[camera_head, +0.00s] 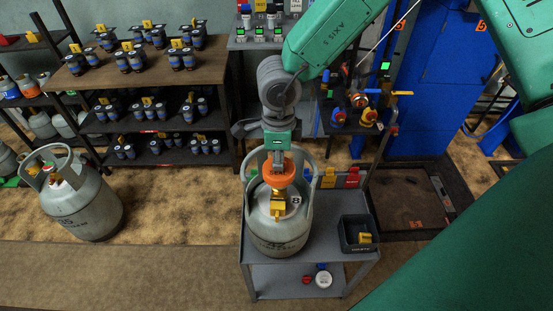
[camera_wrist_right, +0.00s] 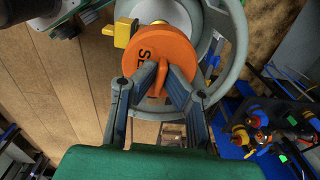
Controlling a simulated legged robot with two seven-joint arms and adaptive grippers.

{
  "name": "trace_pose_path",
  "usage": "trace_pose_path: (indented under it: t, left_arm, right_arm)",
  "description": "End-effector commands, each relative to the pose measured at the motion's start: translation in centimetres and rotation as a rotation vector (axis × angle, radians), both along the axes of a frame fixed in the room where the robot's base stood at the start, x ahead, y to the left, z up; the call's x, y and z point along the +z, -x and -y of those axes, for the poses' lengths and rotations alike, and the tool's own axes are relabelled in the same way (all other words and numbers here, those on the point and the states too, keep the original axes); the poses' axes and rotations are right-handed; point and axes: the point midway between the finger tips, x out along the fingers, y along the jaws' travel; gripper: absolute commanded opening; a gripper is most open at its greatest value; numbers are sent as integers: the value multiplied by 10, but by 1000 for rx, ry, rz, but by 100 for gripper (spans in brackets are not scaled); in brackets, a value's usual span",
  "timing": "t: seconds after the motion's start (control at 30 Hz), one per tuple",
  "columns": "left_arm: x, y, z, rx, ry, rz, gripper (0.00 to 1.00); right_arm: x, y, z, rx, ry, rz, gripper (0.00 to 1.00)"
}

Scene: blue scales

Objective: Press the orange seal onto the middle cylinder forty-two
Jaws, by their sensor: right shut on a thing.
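The grey cylinder (camera_head: 278,237) stands upright on a grey cart, with a collar and a brass-yellow valve at its top. The number on its front is too small to read surely. The orange seal (camera_head: 280,172) is right above the cylinder's valve, within the collar; I cannot tell whether it touches the valve. My right gripper (camera_head: 278,160) comes down from above and is shut on the seal. In the right wrist view the orange seal (camera_wrist_right: 158,62) with partial black lettering sits between the two grey fingers (camera_wrist_right: 156,85). My left gripper is not in view.
The cart (camera_head: 262,275) also bears a dark bin (camera_head: 356,232) at its right. Another grey cylinder (camera_head: 82,205) stands tilted in the picture on the floor at left. Shelves (camera_head: 150,75) with small blue-grey parts stand behind. A blue cabinet (camera_head: 430,90) is at right.

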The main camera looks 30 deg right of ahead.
Motion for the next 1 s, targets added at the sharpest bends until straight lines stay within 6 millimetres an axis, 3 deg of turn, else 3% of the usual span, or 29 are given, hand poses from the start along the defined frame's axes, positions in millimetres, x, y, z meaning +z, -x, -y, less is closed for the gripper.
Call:
trace_pose_path:
  t: [1.0]
  left_arm:
    - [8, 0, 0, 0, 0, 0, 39]
  right_arm:
    - [-5, 0, 1, -2, -3, 0, 0]
